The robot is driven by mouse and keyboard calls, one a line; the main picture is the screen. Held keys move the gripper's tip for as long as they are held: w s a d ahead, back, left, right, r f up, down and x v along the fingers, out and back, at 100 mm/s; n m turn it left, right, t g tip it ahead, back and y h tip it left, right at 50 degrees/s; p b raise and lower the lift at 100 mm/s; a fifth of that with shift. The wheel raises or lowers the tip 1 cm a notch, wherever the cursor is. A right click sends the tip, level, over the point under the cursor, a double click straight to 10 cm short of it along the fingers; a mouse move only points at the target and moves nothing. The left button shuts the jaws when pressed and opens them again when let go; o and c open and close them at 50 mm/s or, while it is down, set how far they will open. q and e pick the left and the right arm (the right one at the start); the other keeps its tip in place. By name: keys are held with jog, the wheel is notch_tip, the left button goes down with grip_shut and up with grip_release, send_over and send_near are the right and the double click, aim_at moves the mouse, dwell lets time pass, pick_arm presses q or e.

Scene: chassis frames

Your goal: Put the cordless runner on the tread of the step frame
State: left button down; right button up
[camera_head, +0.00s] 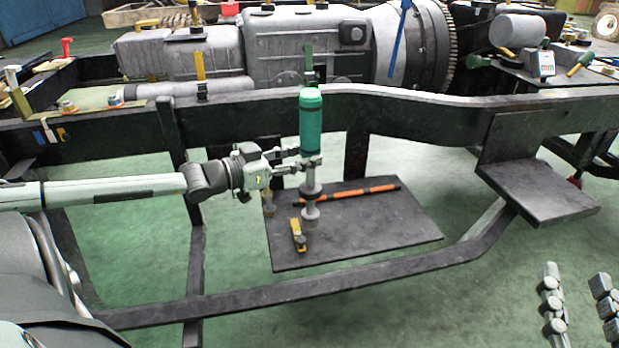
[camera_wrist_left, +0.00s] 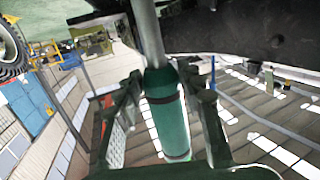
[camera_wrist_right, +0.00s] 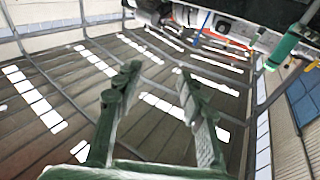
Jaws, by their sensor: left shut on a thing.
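The cordless runner (camera_head: 310,118) is upright, with a green body above a grey shaft and a grey lower end. My left gripper (camera_head: 308,161) is shut on it from the left, below the green body. The left wrist view shows the green body (camera_wrist_left: 165,118) between the fingers. In the head view the runner is in front of a dark flat plate, which looks like the tread (camera_head: 395,225) of the step frame (camera_head: 330,288). I cannot tell whether its lower end touches the plate. My right gripper (camera_wrist_right: 160,76) is open and empty, low at the right in the head view (camera_head: 577,275).
An orange-and-black rod (camera_head: 350,193) and a small yellow-and-black tool (camera_head: 299,236) lie on the plate, close to the runner's lower end. A dark chassis rail (camera_head: 430,108) runs behind. A second dark bracket plate (camera_head: 540,190) is at the right. The plate's right side is clear.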

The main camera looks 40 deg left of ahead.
aim_at(308, 174)
pick_arm(q)
jog(key=shift+b+x, duration=0.35)
jog(key=shift+x, duration=0.4)
notch_tip(308, 174, down, 3)
jog(key=shift+d+b, duration=0.15)
jog(key=shift+b, duration=0.4)
jog(key=shift+f, duration=0.55)
pick_arm(e)
notch_tip(308, 174, up, 7)
jog(key=s+t+y, duration=0.1)
jog(key=s+t, duration=0.1)
jog(key=t, duration=0.2)
jog(key=shift+s+t+y, duration=0.3)
pick_arm(q)
jog(key=shift+f, duration=0.15)
pick_arm(e)
jog(key=shift+s+r, duration=0.1)
jog(key=shift+r, duration=0.05)
pick_arm(q)
jog(key=c, duration=1)
grip_release()
jog(key=shift+s+f, duration=0.15)
jog(key=shift+o, duration=0.2)
pick_arm(e)
jog(key=shift+r, duration=0.1)
